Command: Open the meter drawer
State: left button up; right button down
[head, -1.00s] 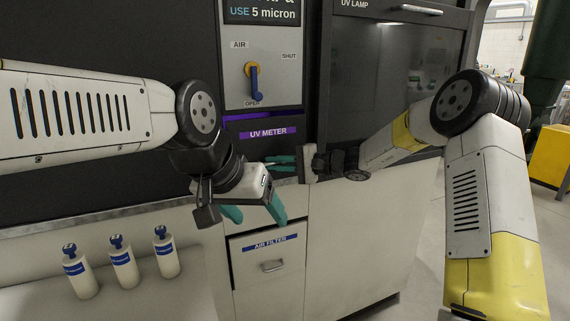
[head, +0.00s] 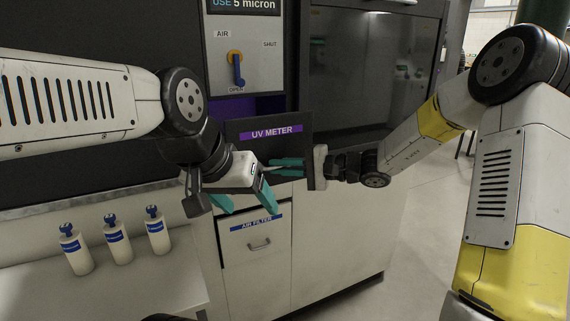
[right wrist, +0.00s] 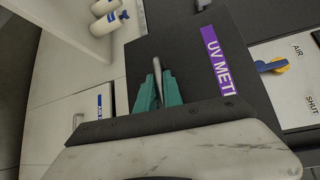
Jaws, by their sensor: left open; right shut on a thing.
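The meter drawer's dark front (head: 240,130), with a purple "UV METER" label (head: 271,132), stands out from the cabinet in the head view. A purple-lit recess (head: 228,108) shows behind its top edge. My right gripper (head: 289,167) is shut on the drawer's handle. In the right wrist view the teal fingers (right wrist: 158,92) close on the grey bar handle (right wrist: 157,68) beside the purple label (right wrist: 222,63). My left gripper (head: 245,203) is open and empty, below and left of the right one, before the cabinet. The drawer's inside is hidden.
The "AIR FILTER" drawer (head: 255,265) below is shut. An air lever (head: 238,70) sits above, pointing to OPEN. Several white bottles (head: 118,242) stand on the counter at left. A dark-glass UV lamp cabinet (head: 350,60) stands at right. Open floor (head: 425,240) lies at right.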

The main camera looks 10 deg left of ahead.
jog(key=shift+s+d, duration=0.1)
jog(key=shift+d, duration=0.05)
jog(key=c, duration=1.5)
grip_release()
jog(key=v, duration=0.7)
jog(key=shift+s+d, duration=0.1)
jog(key=shift+d, duration=0.3)
